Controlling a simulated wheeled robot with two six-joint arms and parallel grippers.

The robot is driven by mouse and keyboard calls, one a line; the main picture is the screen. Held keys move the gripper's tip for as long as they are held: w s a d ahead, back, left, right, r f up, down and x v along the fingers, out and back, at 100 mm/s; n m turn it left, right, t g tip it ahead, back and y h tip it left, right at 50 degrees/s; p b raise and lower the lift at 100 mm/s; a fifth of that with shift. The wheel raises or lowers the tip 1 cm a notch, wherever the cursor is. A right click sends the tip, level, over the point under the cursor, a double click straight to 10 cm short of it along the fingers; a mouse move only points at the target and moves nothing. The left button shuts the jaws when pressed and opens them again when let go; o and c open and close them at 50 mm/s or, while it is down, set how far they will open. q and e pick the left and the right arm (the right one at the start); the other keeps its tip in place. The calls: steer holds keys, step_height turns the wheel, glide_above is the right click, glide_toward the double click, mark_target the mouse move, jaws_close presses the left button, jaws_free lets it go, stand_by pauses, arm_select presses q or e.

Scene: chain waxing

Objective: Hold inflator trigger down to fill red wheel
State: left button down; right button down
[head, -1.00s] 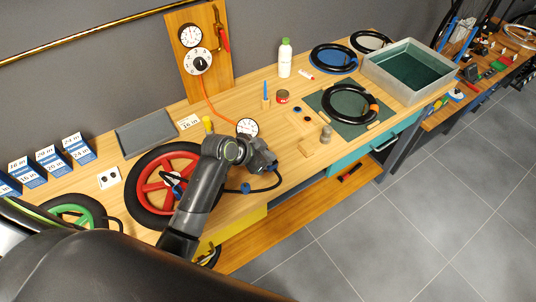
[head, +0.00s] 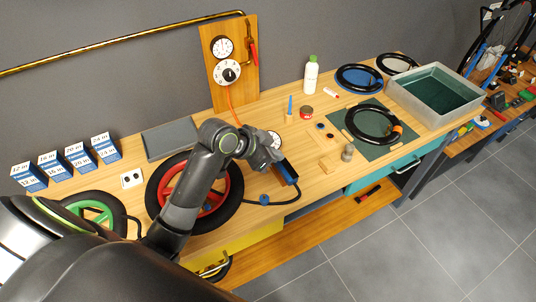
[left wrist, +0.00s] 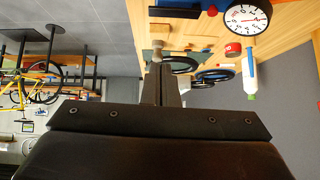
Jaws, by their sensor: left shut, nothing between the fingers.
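The red wheel (head: 235,190) with its black tyre lies flat on the bench, partly covered by my left arm. My left gripper (head: 277,157) is shut and empty, above the bench just right of the wheel. Its closed fingers also show in the left wrist view (left wrist: 162,75). The blue and black inflator (head: 289,173) lies beside and partly under the gripper in the head view. A black hose runs from it towards the wheel. A white dial gauge (head: 275,138) shows behind the gripper and clearly in the left wrist view (left wrist: 247,18). I cannot make out the trigger or any contact.
A green wheel (head: 92,210) lies at the left, near several blue-and-white size boxes (head: 78,156). A grey tray (head: 170,138) lies behind the red wheel. A wooden gauge board (head: 243,90) stands at the back. A white bottle (head: 311,76) and a green mat (head: 372,145) with a tyre are right.

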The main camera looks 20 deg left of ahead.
arm_select(q)
steer(key=v, duration=0.3)
steer(key=shift+s, duration=0.1)
arm_select(e)
steer(key=shift+s+f, duration=0.25)
steer(key=shift+w, duration=0.15)
arm_select(q)
steer(key=shift+s+f, duration=0.1)
